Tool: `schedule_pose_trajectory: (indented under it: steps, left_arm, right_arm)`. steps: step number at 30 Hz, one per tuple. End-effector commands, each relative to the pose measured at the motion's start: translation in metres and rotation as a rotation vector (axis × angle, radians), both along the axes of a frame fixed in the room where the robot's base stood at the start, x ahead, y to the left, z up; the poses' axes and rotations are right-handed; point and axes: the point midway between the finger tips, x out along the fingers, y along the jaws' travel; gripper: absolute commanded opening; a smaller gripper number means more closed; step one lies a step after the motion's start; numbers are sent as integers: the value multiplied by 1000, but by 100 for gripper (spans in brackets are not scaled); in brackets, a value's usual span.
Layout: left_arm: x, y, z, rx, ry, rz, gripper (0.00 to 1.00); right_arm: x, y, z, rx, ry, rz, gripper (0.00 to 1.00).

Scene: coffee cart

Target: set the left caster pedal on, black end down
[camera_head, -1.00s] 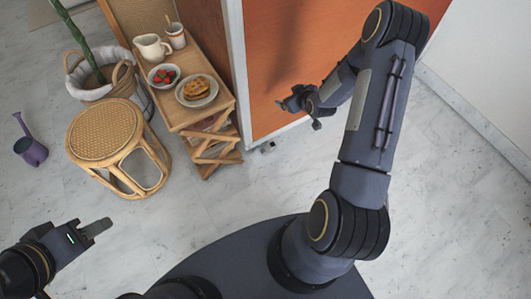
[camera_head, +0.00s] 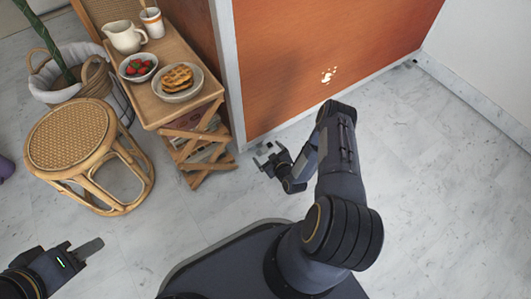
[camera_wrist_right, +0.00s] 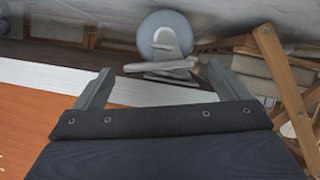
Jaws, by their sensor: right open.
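The left caster (camera_wrist_right: 172,24) shows in the right wrist view as a round grey wheel under the cart's lower edge, with grey pedal parts (camera_wrist_right: 165,66) in front of it. In the head view my right gripper (camera_head: 265,157) is low by the cart's left bottom corner, where the caster is hard to make out. My left gripper (camera_head: 80,254) is at lower left, its opening unclear.
The orange cart panel (camera_head: 325,55) stands behind the gripper. A wooden side table (camera_head: 158,113) with crossed legs (camera_head: 205,160) stands close to its left. A rattan stool (camera_head: 70,135) is further left. The floor (camera_head: 440,190) to the right is clear.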

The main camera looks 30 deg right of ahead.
Motion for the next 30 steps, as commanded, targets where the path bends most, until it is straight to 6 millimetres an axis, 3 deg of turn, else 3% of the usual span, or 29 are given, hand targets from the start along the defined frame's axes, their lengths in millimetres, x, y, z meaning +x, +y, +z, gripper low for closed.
schedule_pose_trajectory:
  steps: [6,15,25,30]
  left_arm:
    - [0,0,-12,0,0,0,36]
    - [0,0,-12,0,0,0,36]
    - [0,0,-12,0,0,0,36]
    - [0,0,-12,0,0,0,36]
  right_arm:
    - [21,-1,-9,0,-1,-2,95]
    - [23,-1,-9,0,1,-2,95]
    - [23,-1,-9,0,2,-2,51]
    - [23,-1,-9,9,2,-2,50]
